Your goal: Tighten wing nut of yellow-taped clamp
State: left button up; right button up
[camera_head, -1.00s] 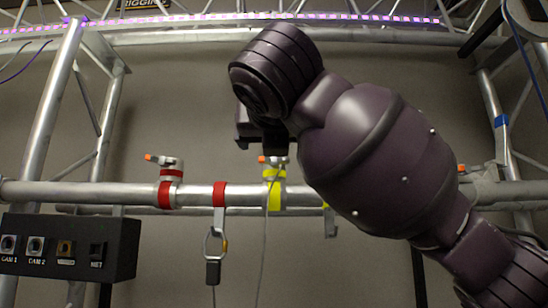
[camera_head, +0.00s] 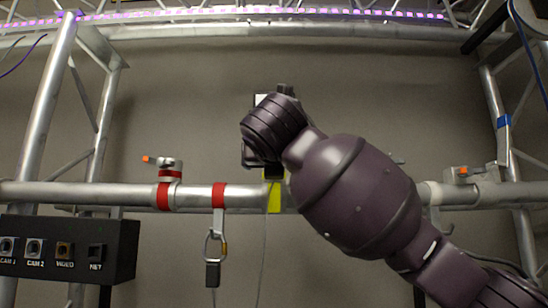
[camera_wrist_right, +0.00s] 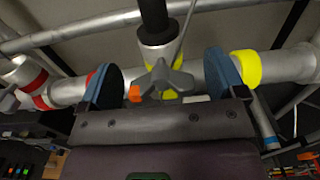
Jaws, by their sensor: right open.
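The yellow-taped clamp sits on the horizontal truss tube. In the head view only its yellow tape (camera_head: 274,196) shows, below my right gripper (camera_head: 263,160), whose wrist hides the clamp's top. In the right wrist view the grey wing nut (camera_wrist_right: 165,79) lies between the two blue-padded fingers of my right gripper (camera_wrist_right: 163,82), which is open around it with a gap on both sides. An orange tip (camera_wrist_right: 134,93) shows left of the nut. Whether a finger touches the clamp, I cannot tell. My left gripper is out of view.
A red-taped clamp (camera_head: 170,172) stands left on the tube (camera_head: 100,194). Another clamp (camera_head: 465,174) is at right. A black connector box (camera_head: 70,248) is at lower left.

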jog(key=c, duration=0.9)
